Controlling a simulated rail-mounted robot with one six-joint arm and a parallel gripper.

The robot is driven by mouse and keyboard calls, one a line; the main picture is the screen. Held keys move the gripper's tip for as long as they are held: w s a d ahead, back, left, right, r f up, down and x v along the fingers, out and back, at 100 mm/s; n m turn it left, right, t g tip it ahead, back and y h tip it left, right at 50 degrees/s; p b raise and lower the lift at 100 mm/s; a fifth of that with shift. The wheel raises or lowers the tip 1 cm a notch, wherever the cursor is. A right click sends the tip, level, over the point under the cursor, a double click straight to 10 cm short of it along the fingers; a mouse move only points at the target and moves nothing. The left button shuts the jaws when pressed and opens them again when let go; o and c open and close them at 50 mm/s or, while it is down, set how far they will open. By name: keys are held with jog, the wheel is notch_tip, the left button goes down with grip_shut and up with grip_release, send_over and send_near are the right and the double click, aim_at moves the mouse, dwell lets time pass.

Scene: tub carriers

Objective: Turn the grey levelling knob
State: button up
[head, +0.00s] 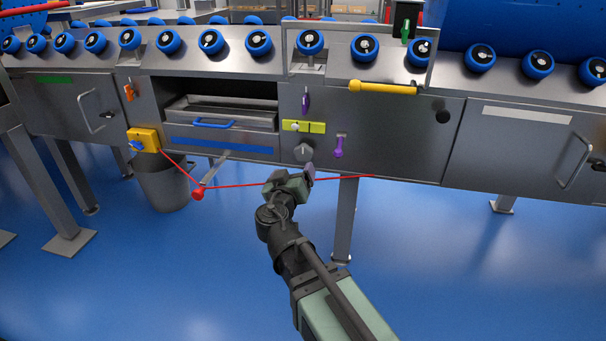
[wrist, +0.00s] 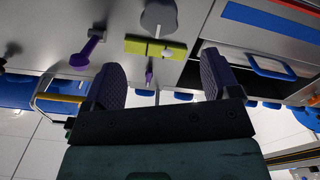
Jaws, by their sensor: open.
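The grey levelling knob (head: 303,152) sits on the steel front panel, below a yellow-green block (head: 303,127). In the wrist view, which looks upside down, the knob (wrist: 158,16) is at the top centre, partly cut by the frame edge. My gripper (head: 309,171) is just below the knob in the head view. In the wrist view my gripper (wrist: 162,72) shows two purple fingers spread wide with nothing between them. The knob lies beyond the fingertips, and no contact shows.
A purple lever (head: 339,146) is right of the knob, and another purple handle (head: 305,103) is above. A drawer (head: 222,110) is left of the knob. Blue floor in front is open.

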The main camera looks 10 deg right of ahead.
aim_at(301, 156)
jog(key=shift+m, duration=0.3)
jog(key=x, duration=1.1)
jog(key=c, duration=0.9)
jog(key=shift+n, duration=0.4)
jog(key=n, duration=0.5)
jog(key=shift+a+f, duration=0.1)
jog(key=shift+a, duration=0.05)
jog(key=n, duration=0.5)
jog(key=shift+f+n, duration=0.1)
jog(key=shift+n, duration=0.2)
jog(key=n, duration=0.5)
jog(key=shift+f+n+b, duration=0.15)
jog(key=shift+n+b, duration=0.15)
jog(key=shift+b, duration=0.05)
jog(key=n, duration=0.4)
jog(key=shift+n, duration=0.4)
